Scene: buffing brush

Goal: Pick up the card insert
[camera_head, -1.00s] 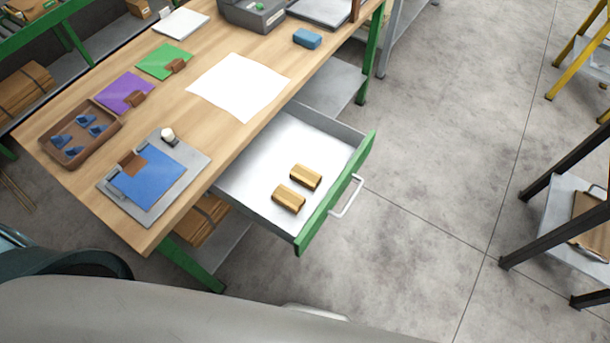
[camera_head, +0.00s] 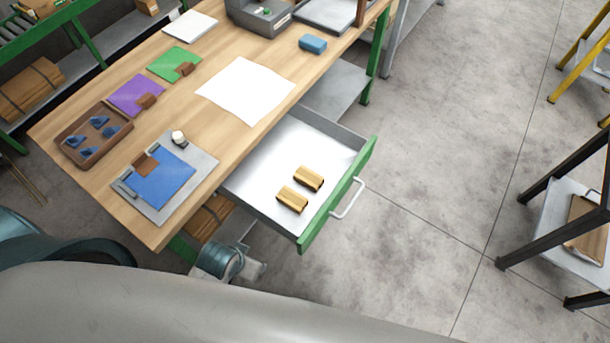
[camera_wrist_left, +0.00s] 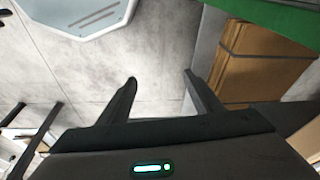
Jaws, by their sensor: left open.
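No piece is clearly marked as the card insert. Flat coloured cards with brown pieces at their edges lie on the wooden bench: a blue card (camera_head: 163,180) on a grey plate (camera_head: 199,172), a purple card (camera_head: 130,94) and a green card (camera_head: 170,60). A white sheet (camera_head: 246,88) lies near the bench's middle. My left gripper (camera_wrist_left: 160,77) is open and empty in the left wrist view, low beside a cardboard stack (camera_wrist_left: 262,60). In the head view part of my left arm shows below the bench's front edge; its fingers are not clear there. My right gripper is out of view.
An open drawer (camera_head: 250,178) with a green front juts from the bench, holding two wooden blocks (camera_head: 300,190). A brown tray (camera_head: 70,150) with several blue pieces, a blue block (camera_head: 312,44) and a grey box (camera_head: 262,20) stand on the bench.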

